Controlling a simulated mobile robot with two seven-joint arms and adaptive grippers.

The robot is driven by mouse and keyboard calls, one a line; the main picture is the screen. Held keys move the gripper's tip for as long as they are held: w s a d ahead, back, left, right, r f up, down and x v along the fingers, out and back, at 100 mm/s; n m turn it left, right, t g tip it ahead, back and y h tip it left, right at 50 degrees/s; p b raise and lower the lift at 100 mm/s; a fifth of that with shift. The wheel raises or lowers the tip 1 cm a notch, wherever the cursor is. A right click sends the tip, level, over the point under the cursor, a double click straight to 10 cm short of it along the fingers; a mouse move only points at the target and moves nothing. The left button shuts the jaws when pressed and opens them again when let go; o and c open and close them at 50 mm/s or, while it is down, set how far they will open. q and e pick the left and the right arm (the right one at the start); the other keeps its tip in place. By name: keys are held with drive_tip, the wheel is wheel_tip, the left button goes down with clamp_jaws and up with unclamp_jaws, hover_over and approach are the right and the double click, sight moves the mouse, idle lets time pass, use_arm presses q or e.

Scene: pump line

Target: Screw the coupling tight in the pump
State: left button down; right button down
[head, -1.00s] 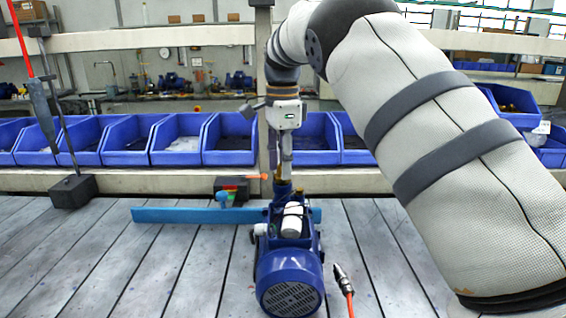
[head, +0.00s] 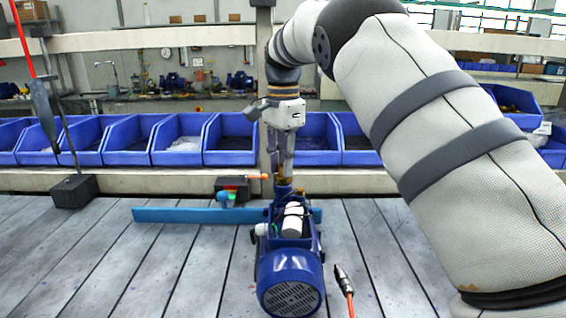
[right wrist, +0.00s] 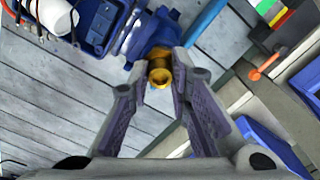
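The blue pump (head: 290,262) lies on the slatted bench in the head view, its round grille facing me. The brass coupling (right wrist: 160,68) sits at the pump's far end, in line with its port; how deep it is seated I cannot tell. My right gripper (right wrist: 160,62) comes down on it from above, one fingertip on each side, and appears shut on it. In the head view my right gripper (head: 281,178) stands over the pump's far end, and its fingers hide part of the coupling. My left gripper is not in view.
A blue bar (head: 180,215) lies across the bench behind the pump. A dark block with coloured parts (head: 232,188) stands behind it. Blue bins (head: 230,140) line the back. A red-hosed tool (head: 344,283) lies right of the pump.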

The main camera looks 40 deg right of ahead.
drive_tip(key=m, duration=0.2)
drive_tip(key=shift+f+m, duration=0.25)
drive_tip(key=shift+m, duration=0.05)
drive_tip(key=shift+r+m, duration=0.1)
drive_tip(key=shift+m, duration=0.4)
drive_tip(key=shift+m+b, duration=0.3)
drive_tip(key=shift+m, duration=1.4)
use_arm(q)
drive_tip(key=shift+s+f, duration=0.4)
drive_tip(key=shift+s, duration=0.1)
use_arm(e)
drive_tip(key=shift+m, duration=1)
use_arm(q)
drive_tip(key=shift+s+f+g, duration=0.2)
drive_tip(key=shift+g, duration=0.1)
use_arm(e)
drive_tip(key=shift+m, duration=0.7)
